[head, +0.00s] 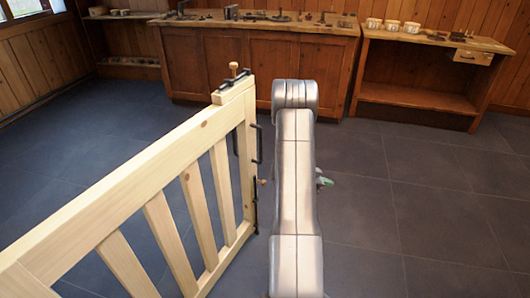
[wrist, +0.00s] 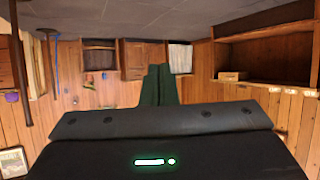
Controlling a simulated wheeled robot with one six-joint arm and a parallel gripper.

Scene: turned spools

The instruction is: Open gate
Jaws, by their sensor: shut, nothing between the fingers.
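A pale wooden gate (head: 130,180) with upright slats runs from the lower left to the middle of the head view. At its far end is a thick upright with black metal fittings and a wooden-knobbed piece (head: 233,69) on top. A black handle (head: 258,143) is on the end's right side, with a small reddish knob lower down. My arm stands just right of this end. My gripper (wrist: 157,85) shows dark green fingers together and empty in the wrist view. In the head view my arm mostly hides it. The gate is not recognisable in the wrist view.
A long wooden workbench (head: 265,60) with tools stands at the back. A lower bench (head: 415,97) with pale bowls is at the back right. The grey tiled floor (head: 430,200) right of my arm is clear, as is the floor beyond the gate at left.

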